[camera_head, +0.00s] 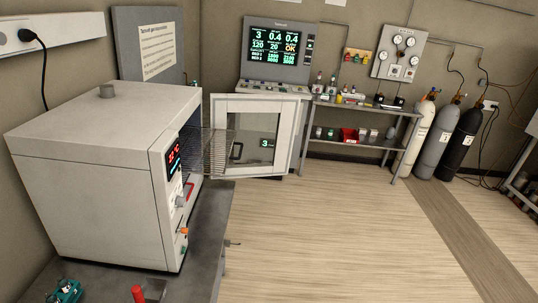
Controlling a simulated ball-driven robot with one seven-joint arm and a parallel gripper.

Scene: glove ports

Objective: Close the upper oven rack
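The oven (90,170) is a grey-white box on the bench at the left, with a red lit display on its front panel. Its door (285,170), a white frame around a glass window, stands wide open to the right. A wire rack (216,150) sticks out of the oven's opening, towards the door. It is seen nearly from the side, partly against the door glass. I cannot tell for certain whether it is the upper rack. The oven's inside is mostly hidden by its front panel. My gripper is not in view.
The grey bench (210,235) carries the oven; a teal item (65,292) and a red-topped item (138,293) are at its near edge. A metal shelf (355,108) and gas cylinders (433,150) stand at the back. The wooden floor (330,240) at right is clear.

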